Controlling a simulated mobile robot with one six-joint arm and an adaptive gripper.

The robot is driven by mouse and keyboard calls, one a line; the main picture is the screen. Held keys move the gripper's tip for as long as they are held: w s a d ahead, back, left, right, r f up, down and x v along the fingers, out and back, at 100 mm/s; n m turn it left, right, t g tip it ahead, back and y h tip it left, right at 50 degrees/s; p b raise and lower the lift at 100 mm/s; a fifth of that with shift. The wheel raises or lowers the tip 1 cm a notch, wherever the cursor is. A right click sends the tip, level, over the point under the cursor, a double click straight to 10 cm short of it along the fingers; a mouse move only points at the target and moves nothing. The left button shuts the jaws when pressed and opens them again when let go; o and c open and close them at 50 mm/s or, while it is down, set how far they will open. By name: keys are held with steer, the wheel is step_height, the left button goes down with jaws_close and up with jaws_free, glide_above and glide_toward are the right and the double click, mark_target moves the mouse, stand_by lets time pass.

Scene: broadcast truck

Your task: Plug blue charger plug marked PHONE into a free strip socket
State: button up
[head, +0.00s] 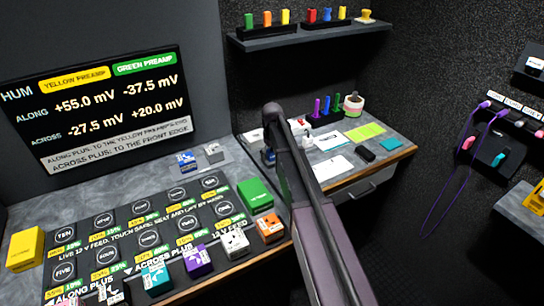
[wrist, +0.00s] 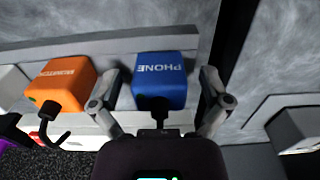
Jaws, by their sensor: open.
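The blue charger plug marked PHONE (wrist: 160,70) sits in the wrist view on a pale grey ledge, its lettering upside down. A short black cable end comes from its near side. My gripper (wrist: 160,88) is open, with one finger on each side of the blue plug. I cannot tell whether the fingers touch it. In the head view my arm hides the gripper and this plug. No free strip socket can be made out clearly in either view.
An orange plug (wrist: 62,84) stands just left of the blue one, close to my left finger. A green block (head: 255,195) stands behind. Purple cables (head: 474,130) hang at the right wall.

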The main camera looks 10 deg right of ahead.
steer(key=c, duration=1.3)
steer(key=shift+r, duration=0.1)
step_height(320, 180, up, 3)
steer(key=p, duration=0.3)
steer(key=shift+r, duration=0.15)
steer(key=shift+s+r+p, duration=0.15)
steer(key=shift+r+p, duration=0.15)
steer(key=shift+p, duration=0.2)
steer(key=s, duration=1)
steer(key=s+a+r+p, duration=0.1)
steer(key=s, duration=0.4)
steer(key=shift+s, duration=0.35)
steer(key=shift+d, duration=0.1)
